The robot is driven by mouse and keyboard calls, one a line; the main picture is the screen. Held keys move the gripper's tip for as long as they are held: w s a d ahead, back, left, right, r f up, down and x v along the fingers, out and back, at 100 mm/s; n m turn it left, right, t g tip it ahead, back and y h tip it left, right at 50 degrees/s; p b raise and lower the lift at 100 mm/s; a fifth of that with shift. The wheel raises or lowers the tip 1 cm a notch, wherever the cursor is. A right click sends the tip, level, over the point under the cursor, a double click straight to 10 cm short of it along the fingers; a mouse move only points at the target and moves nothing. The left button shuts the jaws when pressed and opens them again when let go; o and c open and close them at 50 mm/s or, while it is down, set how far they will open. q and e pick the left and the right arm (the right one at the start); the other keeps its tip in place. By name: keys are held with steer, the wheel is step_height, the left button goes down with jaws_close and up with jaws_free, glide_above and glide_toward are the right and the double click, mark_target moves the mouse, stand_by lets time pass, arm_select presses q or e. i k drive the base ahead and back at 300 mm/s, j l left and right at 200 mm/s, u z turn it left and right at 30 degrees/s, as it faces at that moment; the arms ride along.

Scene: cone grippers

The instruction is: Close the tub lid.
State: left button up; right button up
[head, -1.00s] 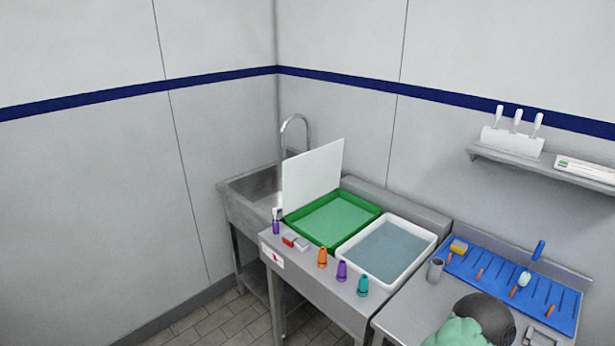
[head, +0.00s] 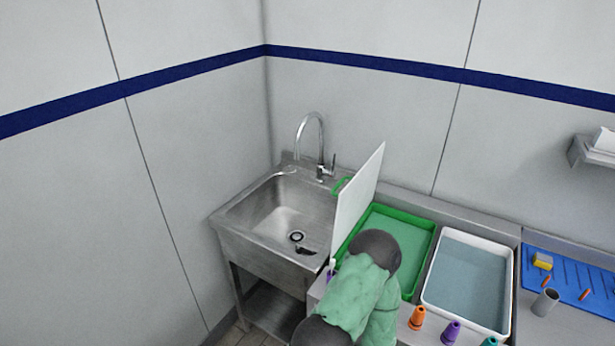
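The tub (head: 427,232) is a shallow green-rimmed tray with green liquid or a green floor, on the steel counter. Its lid (head: 357,195) is a white panel standing upright, tilted slightly, along the tub's left side. A small green handle (head: 341,185) shows at the lid's far side, facing the sink. One of my arms, with a green cover and dark joints, reaches in from the bottom and hides the tub's near left part. Neither gripper shows.
A steel sink (head: 285,210) with a tall tap (head: 311,130) is left of the lid. A white tray (head: 470,280) of bluish liquid is right of the tub. Orange (head: 417,317), purple (head: 450,331) and teal (head: 490,341) cones stand at the front edge. A grey cup (head: 545,302) is at the right.

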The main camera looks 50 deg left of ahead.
mark_target(354, 201)
steer(key=k+j, duration=0.1)
steer(key=j, duration=0.5)
steer(key=k+j+u, duration=0.1)
steer(key=j, duration=0.55)
steer(key=k+j+u, duration=0.1)
steer(key=j, duration=0.5)
steer(key=k+j, duration=0.1)
steer(key=j, duration=0.55)
